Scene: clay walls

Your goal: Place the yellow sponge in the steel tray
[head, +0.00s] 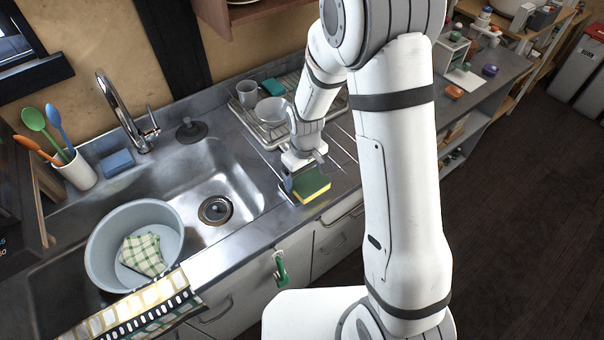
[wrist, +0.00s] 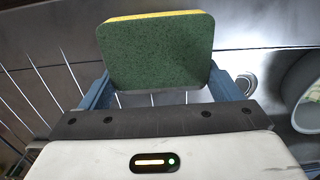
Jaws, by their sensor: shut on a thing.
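The yellow sponge (head: 312,184) has a dark green scouring side. My gripper (head: 298,182) is shut on it and holds it by the front edge of the steel counter, right of the sink. In the wrist view the sponge (wrist: 157,52) sits between the blue fingers of my gripper (wrist: 158,88), green face to the camera, with a yellow strip along its top edge. I cannot tell for certain which thing is the steel tray. A dish rack on a pale tray (head: 262,128) stands behind my gripper, partly hidden by my arm.
A grey cup (head: 247,93), a bowl (head: 273,110) and a teal block (head: 273,87) are in the rack. The sink (head: 235,178) is to the left, with a grey basin (head: 105,240) holding a checked cloth. A blue sponge (head: 117,162) lies behind the sink.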

